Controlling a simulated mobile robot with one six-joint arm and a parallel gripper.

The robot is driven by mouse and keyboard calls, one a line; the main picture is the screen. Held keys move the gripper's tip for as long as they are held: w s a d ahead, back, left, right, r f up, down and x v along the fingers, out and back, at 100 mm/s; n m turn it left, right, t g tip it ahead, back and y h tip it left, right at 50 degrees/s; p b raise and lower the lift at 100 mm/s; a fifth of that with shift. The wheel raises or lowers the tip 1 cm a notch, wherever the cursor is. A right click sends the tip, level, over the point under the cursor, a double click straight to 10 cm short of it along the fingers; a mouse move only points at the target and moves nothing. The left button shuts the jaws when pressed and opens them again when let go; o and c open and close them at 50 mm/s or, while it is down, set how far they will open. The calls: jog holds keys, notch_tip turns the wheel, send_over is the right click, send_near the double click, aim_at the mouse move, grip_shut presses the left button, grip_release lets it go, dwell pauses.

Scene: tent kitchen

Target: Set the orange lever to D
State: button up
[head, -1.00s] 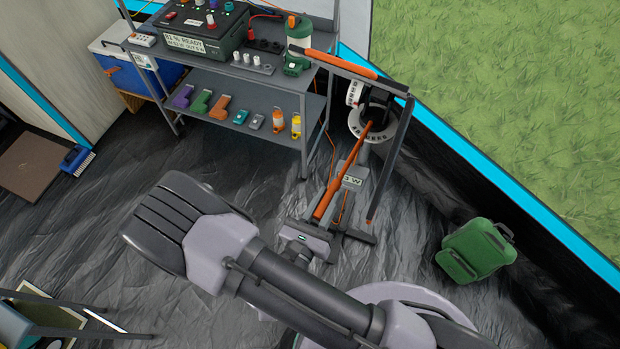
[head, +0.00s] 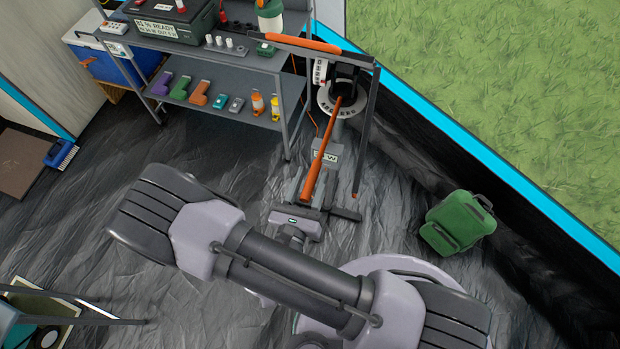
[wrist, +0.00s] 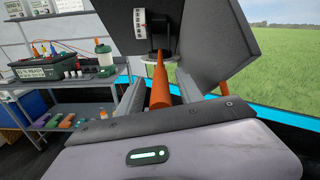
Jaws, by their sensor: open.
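The orange lever (head: 318,168) slopes from a dark hub on a grey stand down toward my gripper. In the wrist view the lever (wrist: 159,82) runs between the two fingers of my gripper (wrist: 160,92). The fingers are apart, one on each side of the lever's near end. In the head view my gripper (head: 308,190) is at the lever's lower end. The letters are too small to read, so the lever's setting cannot be told.
A frame with an orange-gripped bar (head: 303,43) stands around the hub. A green backpack (head: 457,222) lies right on the dark floor. Floor between stand and backpack is clear.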

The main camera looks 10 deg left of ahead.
jog(key=p+v, duration=0.1)
jog(key=v, duration=1.6)
jog(key=shift+s+p, duration=0.2)
jog(key=shift+p, duration=0.15)
jog(key=w+d+r+n+g+y+b, duration=0.3)
jog(key=d+r+n+g, duration=0.3)
jog(key=n, duration=1)
jog(key=w+d+r+n+g+y+b, duration=0.2)
jog(key=w+d+r+n+g+b, duration=0.3)
jog(key=d+r+n, duration=0.6)
notch_tip(320, 180, up, 3)
jog(key=w+n, duration=0.1)
jog(key=n, duration=0.3)
jog(key=shift+n+g+y+b, duration=0.3)
jog(key=shift+n+g+y, duration=0.1)
jog(key=shift+f, duration=0.1)
